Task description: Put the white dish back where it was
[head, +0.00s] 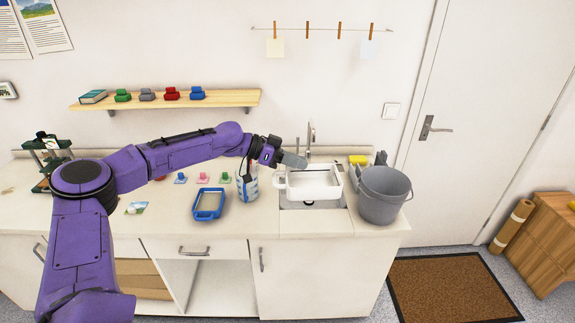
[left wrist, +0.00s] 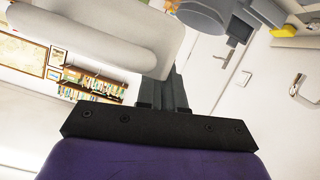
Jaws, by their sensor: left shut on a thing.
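The white dish (head: 322,190) is a rectangular dish with end handles, above the sink (head: 313,205) in the head view. My left gripper (head: 296,161) is at the dish's back left part, shut on it. The exact grip point is hard to make out. In the left wrist view, the white dish (left wrist: 100,28) fills the upper left, beside the dark fingers (left wrist: 170,90). A blue-rimmed tray (head: 208,204) lies on the counter to the left. My right gripper is out of view.
A grey bucket (head: 383,195) stands on the counter right of the sink, with a yellow sponge (head: 358,160) behind. The tap (head: 311,134) rises behind the dish. A patterned container (head: 247,187) stands left of the sink. A wall shelf (head: 170,101) holds small coloured items.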

